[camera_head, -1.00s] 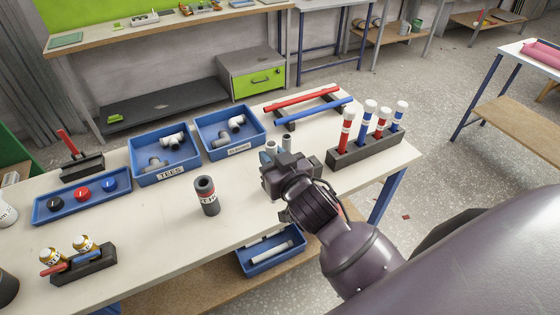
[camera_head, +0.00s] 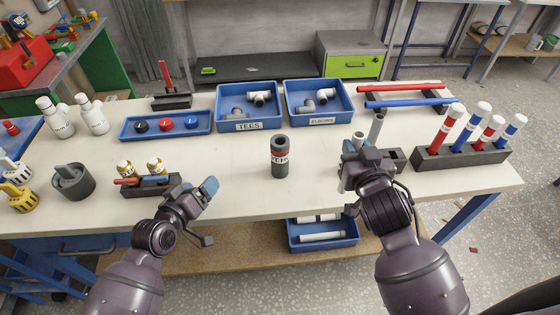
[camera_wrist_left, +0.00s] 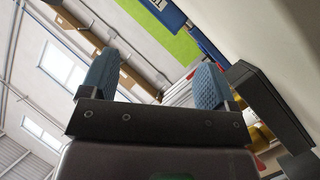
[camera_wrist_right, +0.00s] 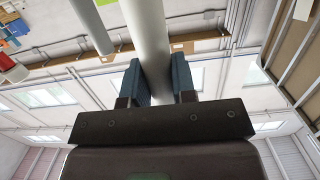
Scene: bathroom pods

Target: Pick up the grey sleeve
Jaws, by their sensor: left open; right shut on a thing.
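I cannot tell for sure which is the grey sleeve. My right gripper (camera_head: 362,156) is shut on the paler tube. In the right wrist view the paler tube (camera_wrist_right: 147,35) runs between both fingers, and the grey tube (camera_wrist_right: 92,25) is apart, to the left. My left gripper (camera_head: 197,199) is open and empty over the table's front edge.
A dark grey labelled cylinder (camera_head: 280,157) stands mid-table. Blue bins of tees (camera_head: 248,126) and elbows (camera_head: 320,121) lie behind it. A rack (camera_head: 460,158) of red and blue capped tubes is at right. A block with bottles (camera_head: 150,190) stands left of my left gripper.

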